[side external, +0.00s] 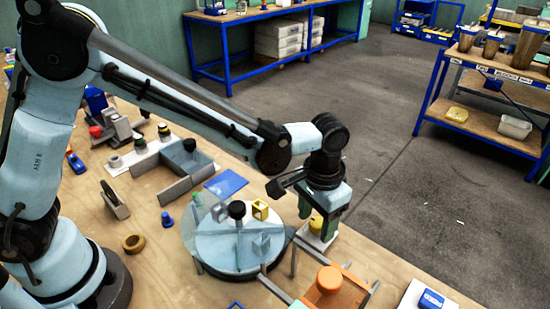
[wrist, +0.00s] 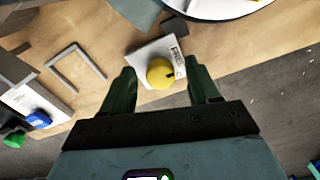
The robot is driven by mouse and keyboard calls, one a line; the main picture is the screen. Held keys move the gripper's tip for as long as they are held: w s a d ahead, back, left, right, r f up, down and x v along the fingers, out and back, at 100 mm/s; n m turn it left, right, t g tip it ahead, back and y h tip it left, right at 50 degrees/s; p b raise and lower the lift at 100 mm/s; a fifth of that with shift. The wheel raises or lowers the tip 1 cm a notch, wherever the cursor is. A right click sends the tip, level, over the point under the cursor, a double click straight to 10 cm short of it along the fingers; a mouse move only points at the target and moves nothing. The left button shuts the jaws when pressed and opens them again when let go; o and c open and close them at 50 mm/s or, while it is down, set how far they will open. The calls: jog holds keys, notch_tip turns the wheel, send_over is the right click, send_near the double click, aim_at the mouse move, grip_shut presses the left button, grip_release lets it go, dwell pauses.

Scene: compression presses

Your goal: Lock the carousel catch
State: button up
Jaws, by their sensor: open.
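The carousel (side external: 215,262) is a round, pale blue disc with a black knob (side external: 237,210) at its middle; part of it shows at the top of the wrist view (wrist: 235,8). Beside it, a yellow round knob (wrist: 160,73) with a dark mark sits on a white plate (wrist: 142,55) with lettering, partly readable as "FREE". It looks like the catch. In the side external view the knob (side external: 316,226) is partly hidden by my gripper. My gripper (wrist: 162,82) is open and empty, its green fingers on either side of the knob in the picture. I cannot tell whether they touch it.
A yellow block (side external: 260,210) and small clear pieces stand on the carousel. An orange knob (side external: 329,279) on an orange block is at the front right. Grey fixtures (side external: 190,158) and a blue plate (side external: 226,183) lie behind. The table edge runs close past the knob plate.

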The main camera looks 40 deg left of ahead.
jog(key=c, duration=1)
jog(key=shift+c, duration=0.2)
jog(key=shift+m, duration=0.4)
jog(key=m, duration=0.8)
jog(key=shift+w+a, duration=0.1)
jog(key=m, duration=0.5)
jog(key=shift+w, duration=0.1)
jog(key=shift+m, duration=2)
